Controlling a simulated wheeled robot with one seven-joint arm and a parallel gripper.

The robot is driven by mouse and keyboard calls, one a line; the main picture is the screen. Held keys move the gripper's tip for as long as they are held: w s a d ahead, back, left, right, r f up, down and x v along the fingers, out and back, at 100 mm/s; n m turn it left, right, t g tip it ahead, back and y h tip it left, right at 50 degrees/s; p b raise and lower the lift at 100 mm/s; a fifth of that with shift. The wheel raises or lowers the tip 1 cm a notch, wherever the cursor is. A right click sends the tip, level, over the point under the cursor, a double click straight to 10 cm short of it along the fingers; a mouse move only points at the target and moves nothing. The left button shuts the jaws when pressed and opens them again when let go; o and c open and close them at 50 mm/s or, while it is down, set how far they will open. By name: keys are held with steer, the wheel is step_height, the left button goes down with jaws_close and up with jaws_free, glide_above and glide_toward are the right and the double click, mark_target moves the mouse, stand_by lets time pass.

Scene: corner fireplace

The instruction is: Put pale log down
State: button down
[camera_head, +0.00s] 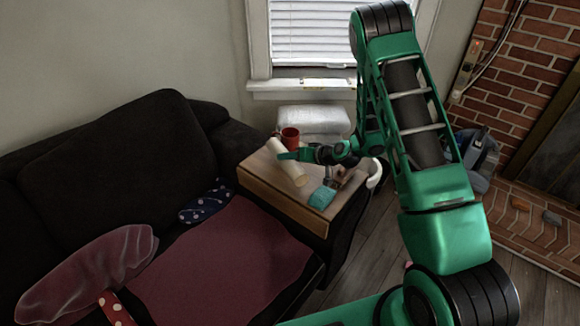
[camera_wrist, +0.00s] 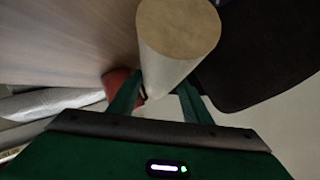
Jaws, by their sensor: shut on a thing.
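The pale log (camera_head: 296,171) is a short cream cylinder at the wooden board (camera_head: 258,171) on the sofa's arm. It shows large in the wrist view (camera_wrist: 180,32), with its flat tan end facing the camera. My gripper (camera_head: 288,156) is shut on the log, with a green finger on each side of it in the wrist view (camera_wrist: 158,96). The log is tilted in the head view. I cannot tell whether its lower end touches the board or hangs just above it.
A red mug (camera_head: 290,134) stands close behind the log. A teal object (camera_head: 322,197) lies on the board's front right part, and a white curved object (camera_head: 374,173) is at its right edge. The dark sofa (camera_head: 110,150) is on the left. The board's front left part is clear.

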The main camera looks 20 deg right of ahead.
step_height(320, 180, down, 4)
steer(key=shift+r, duration=0.2)
steer(key=c, duration=0.9)
jaws_free()
steer(key=shift+c, duration=0.2)
steer(key=v, duration=1.2)
steer(key=shift+s, duration=0.1)
